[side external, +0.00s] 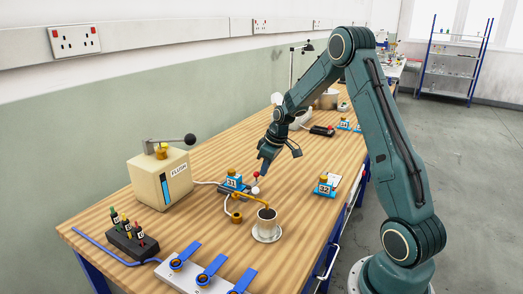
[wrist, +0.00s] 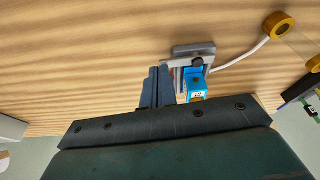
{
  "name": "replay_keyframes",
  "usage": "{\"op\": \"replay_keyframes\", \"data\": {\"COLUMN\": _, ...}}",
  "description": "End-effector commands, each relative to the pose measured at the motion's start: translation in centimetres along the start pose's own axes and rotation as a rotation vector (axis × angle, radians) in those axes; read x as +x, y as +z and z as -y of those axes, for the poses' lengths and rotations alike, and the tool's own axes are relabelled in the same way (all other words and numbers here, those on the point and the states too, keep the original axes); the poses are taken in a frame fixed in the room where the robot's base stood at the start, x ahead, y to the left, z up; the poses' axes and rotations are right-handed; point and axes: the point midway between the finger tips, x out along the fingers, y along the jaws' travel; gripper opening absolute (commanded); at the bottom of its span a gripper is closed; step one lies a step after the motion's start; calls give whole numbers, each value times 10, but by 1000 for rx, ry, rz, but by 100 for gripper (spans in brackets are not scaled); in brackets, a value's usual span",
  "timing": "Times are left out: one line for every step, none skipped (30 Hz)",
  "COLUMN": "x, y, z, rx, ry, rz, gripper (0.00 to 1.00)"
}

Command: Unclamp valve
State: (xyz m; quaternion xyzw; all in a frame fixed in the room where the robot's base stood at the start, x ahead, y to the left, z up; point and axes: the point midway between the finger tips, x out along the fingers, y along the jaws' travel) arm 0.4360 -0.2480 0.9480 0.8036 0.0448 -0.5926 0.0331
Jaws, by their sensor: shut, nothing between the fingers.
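In the side view, a blue block marked 31 (side external: 233,183) with an orange cap sits on the bench. A white line leads to it from the left. In the wrist view a blue block (wrist: 196,84) sits by a grey bracket (wrist: 193,50) with a black knob (wrist: 197,62). My gripper (side external: 262,172) points down just right of block 31, near a red ball and a white ball (side external: 255,190). In the wrist view my gripper's fingers (wrist: 157,88) are together and empty, beside the blue block. Whether they touch the bracket I cannot tell.
A cream FLUSH box (side external: 160,180) with a lever stands left. A cup (side external: 266,224) on a saucer is in front, near a yellow ring (side external: 237,217). Another blue block marked 32 (side external: 325,186) stands right. A bottle rack (side external: 130,240) and blue levers (side external: 210,267) are nearest.

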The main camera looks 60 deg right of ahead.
Motion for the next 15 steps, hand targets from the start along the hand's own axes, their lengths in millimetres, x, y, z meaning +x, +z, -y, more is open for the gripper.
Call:
{"op": "replay_keyframes", "data": {"x": 0, "y": 1, "z": 0, "rx": 0, "ry": 0, "rz": 0, "gripper": 0}}
{"op": "replay_keyframes", "data": {"x": -1, "y": 1, "z": 0, "rx": 0, "ry": 0, "rz": 0, "gripper": 0}}
{"op": "replay_keyframes", "data": {"x": -1, "y": 2, "z": 0, "rx": 1, "ry": 0, "rz": 0, "gripper": 0}}
{"op": "replay_keyframes", "data": {"x": -2, "y": 3, "z": 0, "rx": 1, "ry": 0, "rz": 0, "gripper": 0}}
{"op": "replay_keyframes", "data": {"x": -2, "y": 5, "z": -1, "rx": 1, "ry": 0, "rz": 1, "gripper": 0}}
{"op": "replay_keyframes", "data": {"x": -4, "y": 7, "z": -1, "rx": 2, "ry": 0, "rz": 1, "gripper": 0}}
{"op": "replay_keyframes", "data": {"x": -5, "y": 9, "z": -1, "rx": 2, "ry": 0, "rz": 0, "gripper": 0}}
{"op": "replay_keyframes", "data": {"x": -6, "y": 11, "z": -1, "rx": 2, "ry": 1, "rz": 0, "gripper": 0}}
{"op": "replay_keyframes", "data": {"x": -8, "y": 14, "z": -2, "rx": 2, "ry": 1, "rz": 0, "gripper": 0}}
{"op": "replay_keyframes", "data": {"x": -10, "y": 17, "z": -2, "rx": 2, "ry": 1, "rz": 0, "gripper": 0}}
{"op": "replay_keyframes", "data": {"x": -11, "y": 20, "z": -2, "rx": 3, "ry": 1, "rz": 0, "gripper": 0}}
{"op": "replay_keyframes", "data": {"x": -14, "y": 25, "z": -3, "rx": 3, "ry": 1, "rz": 0, "gripper": 0}}
{"op": "replay_keyframes", "data": {"x": -16, "y": 29, "z": -3, "rx": 3, "ry": 1, "rz": 0, "gripper": 0}}
{"op": "replay_keyframes", "data": {"x": -18, "y": 32, "z": -4, "rx": 3, "ry": 1, "rz": 0, "gripper": 0}}
{"op": "replay_keyframes", "data": {"x": -21, "y": 38, "z": -4, "rx": 3, "ry": 1, "rz": 0, "gripper": 0}}
